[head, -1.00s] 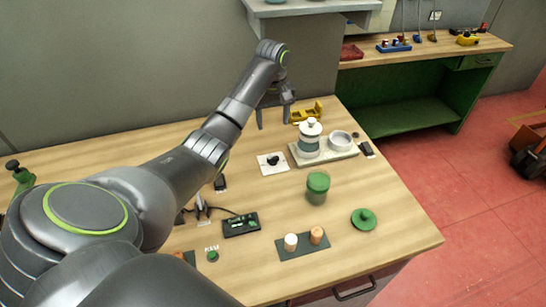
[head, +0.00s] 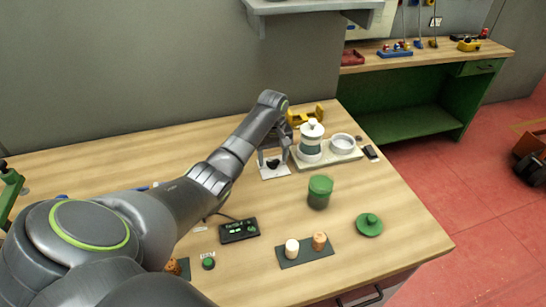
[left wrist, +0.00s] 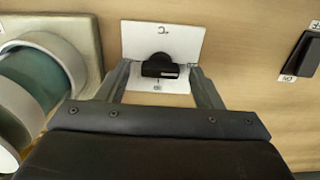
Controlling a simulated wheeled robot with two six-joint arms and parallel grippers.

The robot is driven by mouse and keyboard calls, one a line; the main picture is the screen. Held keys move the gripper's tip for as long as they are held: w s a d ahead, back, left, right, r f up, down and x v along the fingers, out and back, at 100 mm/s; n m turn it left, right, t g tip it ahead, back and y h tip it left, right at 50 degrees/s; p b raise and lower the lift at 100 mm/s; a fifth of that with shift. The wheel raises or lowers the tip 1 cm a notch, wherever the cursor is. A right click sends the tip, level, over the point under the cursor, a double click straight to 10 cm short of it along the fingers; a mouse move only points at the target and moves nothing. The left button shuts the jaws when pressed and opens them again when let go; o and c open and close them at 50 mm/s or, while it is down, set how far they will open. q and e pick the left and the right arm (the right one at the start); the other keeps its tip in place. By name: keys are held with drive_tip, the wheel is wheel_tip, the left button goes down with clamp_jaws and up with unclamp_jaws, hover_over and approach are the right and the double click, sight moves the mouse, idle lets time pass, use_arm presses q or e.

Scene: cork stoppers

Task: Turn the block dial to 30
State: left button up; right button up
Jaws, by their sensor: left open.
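The dial is a black knob (head: 273,163) on a white square plate (head: 283,171) lying on the wooden bench. My left gripper (head: 273,156) is over the plate, pointing down. In the left wrist view its two fingers (left wrist: 158,76) are open, one on each side of the knob. Whether they touch it I cannot tell. My right gripper is not in view.
A white-lidded jar (head: 311,140) and a white bowl (head: 342,143) stand on a tray right of the dial. A black switch (left wrist: 302,55) lies at the other side. A green jar (head: 319,190), two stoppers and a small display (head: 240,230) are nearer.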

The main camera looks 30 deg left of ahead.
use_arm(q)
drive_tip(key=shift+f, duration=0.2)
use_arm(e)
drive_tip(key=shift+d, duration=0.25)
use_arm(q)
drive_tip(key=c, duration=1)
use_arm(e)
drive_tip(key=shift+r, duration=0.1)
use_arm(q)
drive_tip(key=shift+r, duration=0.1)
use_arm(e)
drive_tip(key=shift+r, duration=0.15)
